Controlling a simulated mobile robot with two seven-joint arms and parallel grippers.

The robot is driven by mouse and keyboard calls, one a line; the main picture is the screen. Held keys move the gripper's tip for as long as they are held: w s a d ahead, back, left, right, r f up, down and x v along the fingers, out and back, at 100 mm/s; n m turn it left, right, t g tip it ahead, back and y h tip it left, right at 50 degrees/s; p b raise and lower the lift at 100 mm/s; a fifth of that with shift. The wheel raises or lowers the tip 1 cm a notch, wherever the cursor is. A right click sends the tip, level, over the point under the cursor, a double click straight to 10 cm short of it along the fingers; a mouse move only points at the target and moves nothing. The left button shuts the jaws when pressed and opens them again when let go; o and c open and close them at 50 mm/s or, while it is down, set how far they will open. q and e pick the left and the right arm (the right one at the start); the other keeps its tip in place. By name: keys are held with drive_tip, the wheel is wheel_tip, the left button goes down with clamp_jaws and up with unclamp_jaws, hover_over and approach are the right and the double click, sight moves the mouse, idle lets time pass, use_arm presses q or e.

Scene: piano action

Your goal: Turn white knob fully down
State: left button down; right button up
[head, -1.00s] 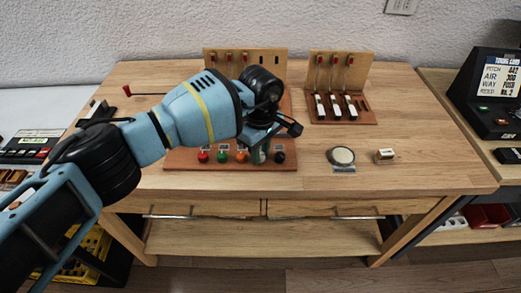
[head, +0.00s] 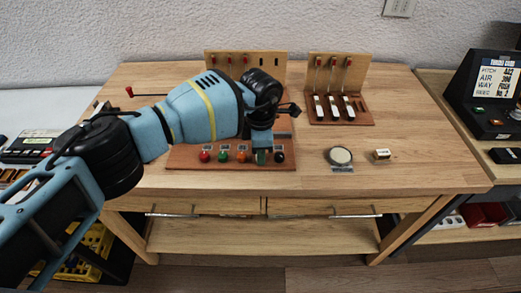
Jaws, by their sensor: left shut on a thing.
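A wooden board (head: 185,162) on the workbench bears a row of knobs along its front edge. The red knob (head: 204,156), green knob (head: 222,156), orange knob (head: 242,156) and black knob (head: 280,157) show. My left gripper (head: 261,157) points down at the place between the orange and black knobs. It is shut on the knob there, which it hides. The other colours all show, so this looks to be the white knob; its turn angle cannot be seen. My right gripper is not in view.
Behind my left arm stands an upright panel (head: 268,62) with red-tipped parts. A second wooden stand (head: 345,62) with white keys is to its right. A round pale disc (head: 340,156) and a small block (head: 382,154) lie on the bench (head: 420,150). The right front of the bench is mostly clear.

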use_arm(q)
drive_tip(key=n+p, duration=0.1)
drive_tip(key=n, duration=0.4)
drive_tip(key=shift+r, duration=0.2)
drive_tip(key=shift+n, duration=1)
drive_tip(key=shift+n+p, duration=0.3)
drive_tip(key=shift+n, duration=0.1)
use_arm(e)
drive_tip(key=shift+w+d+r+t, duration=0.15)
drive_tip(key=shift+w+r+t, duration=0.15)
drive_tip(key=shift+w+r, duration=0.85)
use_arm(q)
drive_tip(key=shift+f, duration=0.1)
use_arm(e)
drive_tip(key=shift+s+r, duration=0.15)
use_arm(q)
drive_tip(key=c, duration=1.2)
unclamp_jaws()
